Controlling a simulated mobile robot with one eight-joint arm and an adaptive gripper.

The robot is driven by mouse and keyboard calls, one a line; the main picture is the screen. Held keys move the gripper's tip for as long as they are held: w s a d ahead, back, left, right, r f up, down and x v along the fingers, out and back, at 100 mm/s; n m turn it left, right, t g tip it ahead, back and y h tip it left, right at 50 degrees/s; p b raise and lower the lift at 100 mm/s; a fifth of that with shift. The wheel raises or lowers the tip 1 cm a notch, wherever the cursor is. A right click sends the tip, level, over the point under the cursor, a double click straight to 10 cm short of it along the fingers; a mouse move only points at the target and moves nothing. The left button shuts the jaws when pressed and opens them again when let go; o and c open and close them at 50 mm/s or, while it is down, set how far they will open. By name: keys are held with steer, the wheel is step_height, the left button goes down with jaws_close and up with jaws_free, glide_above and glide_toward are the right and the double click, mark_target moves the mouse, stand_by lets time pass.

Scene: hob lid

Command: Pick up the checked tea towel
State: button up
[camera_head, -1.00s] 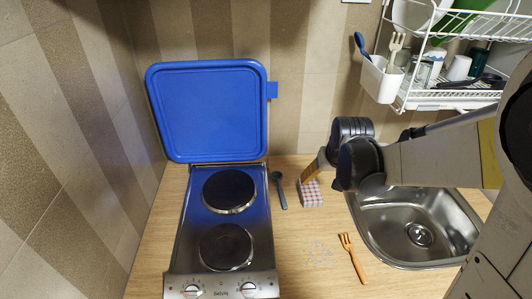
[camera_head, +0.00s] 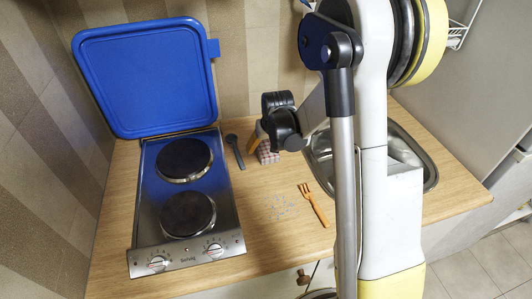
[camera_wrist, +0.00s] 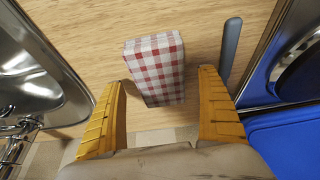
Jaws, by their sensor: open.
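The checked tea towel (camera_head: 268,155) is a small folded red-and-white block on the wooden counter, between the hob and the sink. In the wrist view the towel (camera_wrist: 155,65) lies between and just past my fingertips, with its near end between the yellow fingers. My gripper (camera_wrist: 163,82) is open, one finger on each side, with a gap visible on both sides of the towel. In the head view my gripper (camera_head: 257,138) is right at the towel and its wrist hides part of it.
A dark spoon (camera_head: 235,151) lies left of the towel, beside the hob (camera_head: 187,240) with its raised blue lid (camera_head: 147,78). An orange fork (camera_head: 314,206) and a patch of pale bits (camera_head: 284,207) lie in front. The sink (camera_head: 410,155) is at the right, partly hidden by my arm.

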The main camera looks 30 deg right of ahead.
mark_target(265, 143)
steer(key=shift+w+f, duration=0.2)
steer(key=shift+f, duration=0.3)
steer(key=c, duration=1.3)
steer(key=shift+o, duration=0.2)
steer(key=shift+r, duration=0.15)
step_height(265, 143, up, 4)
steer(key=shift+f+p, duration=0.1)
steer(key=shift+p, duration=0.75)
steer(key=s+d+r+p, duration=0.3)
steer(key=s+d+r, duration=0.4)
steer(key=s, duration=0.2)
steer(key=shift+d, duration=0.25)
